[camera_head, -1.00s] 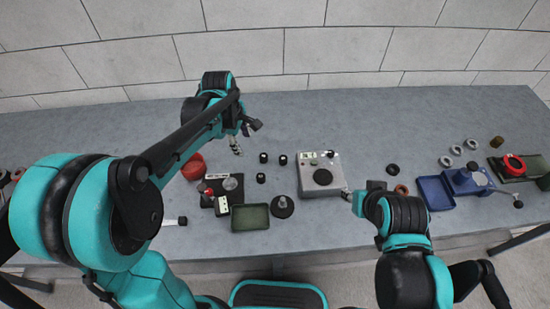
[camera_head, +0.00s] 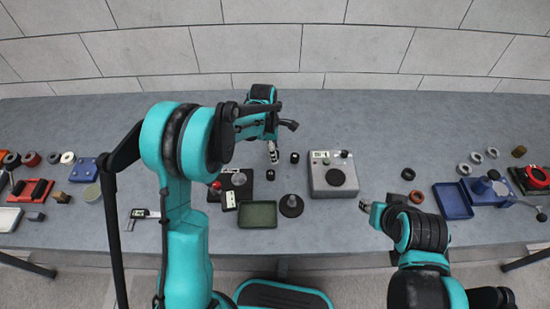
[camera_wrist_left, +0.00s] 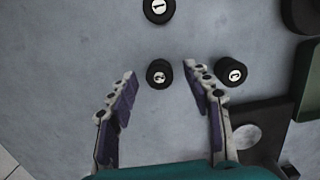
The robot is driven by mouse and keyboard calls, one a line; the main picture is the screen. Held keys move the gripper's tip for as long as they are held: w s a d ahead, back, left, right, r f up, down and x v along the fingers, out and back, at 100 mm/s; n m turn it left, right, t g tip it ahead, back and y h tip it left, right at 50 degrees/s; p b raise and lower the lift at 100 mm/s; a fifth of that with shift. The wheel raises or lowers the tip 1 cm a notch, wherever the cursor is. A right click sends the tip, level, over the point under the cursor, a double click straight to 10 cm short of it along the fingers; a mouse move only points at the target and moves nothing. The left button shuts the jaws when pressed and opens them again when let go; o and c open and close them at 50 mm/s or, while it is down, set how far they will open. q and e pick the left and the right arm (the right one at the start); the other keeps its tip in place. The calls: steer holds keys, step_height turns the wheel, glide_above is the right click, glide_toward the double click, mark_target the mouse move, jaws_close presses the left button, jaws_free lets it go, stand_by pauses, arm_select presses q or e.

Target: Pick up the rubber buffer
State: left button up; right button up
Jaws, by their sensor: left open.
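Several small black rubber buffers with white number labels stand on the grey table. In the head view one is right of my left gripper (camera_head: 273,153) and one (camera_head: 270,174) is just in front of it. In the left wrist view a buffer (camera_wrist_left: 158,73) lies between the spread fingertips of my left gripper (camera_wrist_left: 160,73), not gripped. Another buffer (camera_wrist_left: 229,71) is right of the right finger, and a third, labelled 1 (camera_wrist_left: 158,10), is at the top edge. My right gripper (camera_head: 364,206) hangs over the table's front; its finger opening is too small to tell.
A grey device with a round dial (camera_head: 334,175) stands right of the buffers. A green tray (camera_head: 258,214), a black round base with a post (camera_head: 291,205) and a dark fixture (camera_head: 231,185) are in front. A blue tray (camera_head: 453,201) and several rings lie farther right. The table behind is clear.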

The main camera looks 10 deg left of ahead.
arm_select(q)
steer(key=shift+w+f, duration=0.1)
steer(key=shift+f, duration=0.45)
steer(key=shift+r, duration=0.1)
steer(key=c, duration=1)
